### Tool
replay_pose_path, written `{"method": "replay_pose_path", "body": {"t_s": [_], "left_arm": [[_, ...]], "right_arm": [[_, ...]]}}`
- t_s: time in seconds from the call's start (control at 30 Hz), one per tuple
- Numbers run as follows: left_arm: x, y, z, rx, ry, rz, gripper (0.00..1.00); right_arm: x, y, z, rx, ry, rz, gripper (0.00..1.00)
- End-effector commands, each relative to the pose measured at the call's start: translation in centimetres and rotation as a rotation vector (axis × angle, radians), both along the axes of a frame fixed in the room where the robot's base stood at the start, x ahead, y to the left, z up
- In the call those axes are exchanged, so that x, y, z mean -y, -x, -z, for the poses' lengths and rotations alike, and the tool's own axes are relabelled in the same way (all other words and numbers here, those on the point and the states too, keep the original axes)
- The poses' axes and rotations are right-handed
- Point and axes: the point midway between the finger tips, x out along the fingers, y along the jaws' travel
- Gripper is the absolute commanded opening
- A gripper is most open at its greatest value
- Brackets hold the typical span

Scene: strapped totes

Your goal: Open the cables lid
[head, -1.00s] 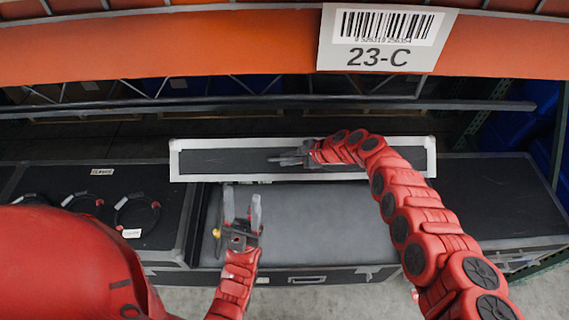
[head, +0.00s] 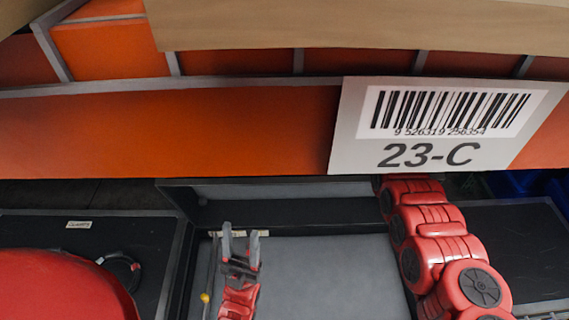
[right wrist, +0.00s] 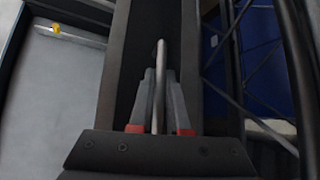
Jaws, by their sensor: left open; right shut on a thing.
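The case in the middle stands open, with a pale grey inside (head: 330,275). Its lid (head: 290,214) is raised at the back, and its top right part is hidden behind the shelf label and my right arm. My right gripper (right wrist: 160,76) is hidden in the head view; in the right wrist view it is shut on a thin light edge of the lid. My left gripper (head: 240,238) is open and empty, fingers pointing at the lid, above the left part of the open case. A thin rod with a yellow knob (head: 205,297) is beside it.
An orange shelf beam (head: 170,135) with a 23-C label (head: 440,125) crosses close above the lid. A dark case (head: 40,235) with a small label, too small to read surely, and a coiled cable (head: 120,268) stands left. Another dark case (head: 510,240) stands right.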

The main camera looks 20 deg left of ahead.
Motion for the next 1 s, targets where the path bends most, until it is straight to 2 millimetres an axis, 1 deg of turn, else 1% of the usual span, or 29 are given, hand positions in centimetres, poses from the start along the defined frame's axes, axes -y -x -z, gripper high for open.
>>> {"method": "replay_pose_path", "body": {"t_s": [0.03,0.37,0.4,0.53,0.57,1.0], "left_arm": [[0.00,0.01,0.13,0.000,0.000,0.000,0.50],[0.00,0.01,0.08,0.000,0.000,0.000,0.50],[0.00,0.00,0.08,0.000,0.000,0.000,0.50],[0.00,0.00,0.08,0.000,0.000,0.000,0.50],[0.00,0.00,0.07,0.000,0.000,0.000,0.50],[0.00,0.00,0.03,0.000,0.000,0.000,0.50]], "right_arm": [[0.01,0.19,0.38,-0.006,0.005,-0.003,0.00],[-0.01,0.24,0.35,-0.007,0.005,-0.005,0.00],[-0.01,0.24,0.35,-0.007,0.005,-0.005,0.18],[-0.02,0.22,0.30,-0.006,0.004,-0.005,0.42],[-0.03,0.21,0.28,-0.006,0.004,-0.005,0.45],[0.01,0.18,0.13,-0.005,0.002,-0.004,0.45]]}}
